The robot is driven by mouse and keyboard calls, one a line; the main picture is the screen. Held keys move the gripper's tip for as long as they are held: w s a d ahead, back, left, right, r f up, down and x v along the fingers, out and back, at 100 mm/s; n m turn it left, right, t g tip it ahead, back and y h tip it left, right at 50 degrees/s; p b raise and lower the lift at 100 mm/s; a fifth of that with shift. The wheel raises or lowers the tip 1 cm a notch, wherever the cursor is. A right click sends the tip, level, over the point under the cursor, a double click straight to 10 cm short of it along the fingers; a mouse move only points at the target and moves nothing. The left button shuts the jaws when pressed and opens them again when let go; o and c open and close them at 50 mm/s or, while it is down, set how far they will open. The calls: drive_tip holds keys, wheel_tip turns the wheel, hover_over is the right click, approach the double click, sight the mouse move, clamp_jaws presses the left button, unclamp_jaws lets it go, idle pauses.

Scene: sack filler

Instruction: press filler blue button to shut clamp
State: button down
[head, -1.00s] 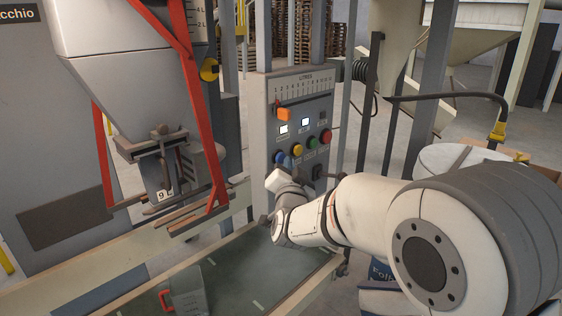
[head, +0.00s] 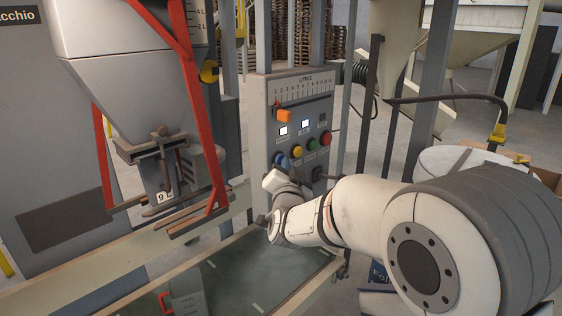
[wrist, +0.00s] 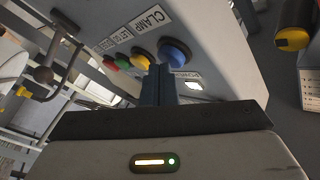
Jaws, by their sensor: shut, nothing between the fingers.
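The filler's grey control panel (head: 262,130) stands in the middle of the head view. Its blue button (head: 279,159) is the leftmost in the button row, and it shows large in the wrist view (wrist: 175,52) beside a CLAMP label (wrist: 150,24). My gripper (wrist: 158,72) is shut and empty, with its fingertips just in front of the blue button's lower left edge. I cannot tell whether they touch it. In the head view my wrist partly hides the fingers below the button. The filler spout with its clamp bars (head: 160,150) hangs at the left.
Yellow (head: 296,151), green (head: 311,144) and red (head: 326,138) buttons sit right of the blue one. An orange slider (head: 283,115) is above. Red frame bars (head: 190,90) stand left of the panel. A dark green belt (head: 235,265) lies below.

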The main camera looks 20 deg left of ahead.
idle(0.4)
drive_tip(key=shift+s+d+b, duration=0.35)
drive_tip(key=shift+d+b, duration=0.45)
drive_tip(key=shift+b, duration=0.05)
drive_tip(key=s+d+b, duration=0.2)
drive_tip(key=d+b, duration=0.1)
drive_tip(key=d, duration=0.2)
drive_tip(key=shift+s+d+b, duration=0.15)
drive_tip(key=shift+d+b, duration=0.15)
drive_tip(key=shift+b, duration=0.1)
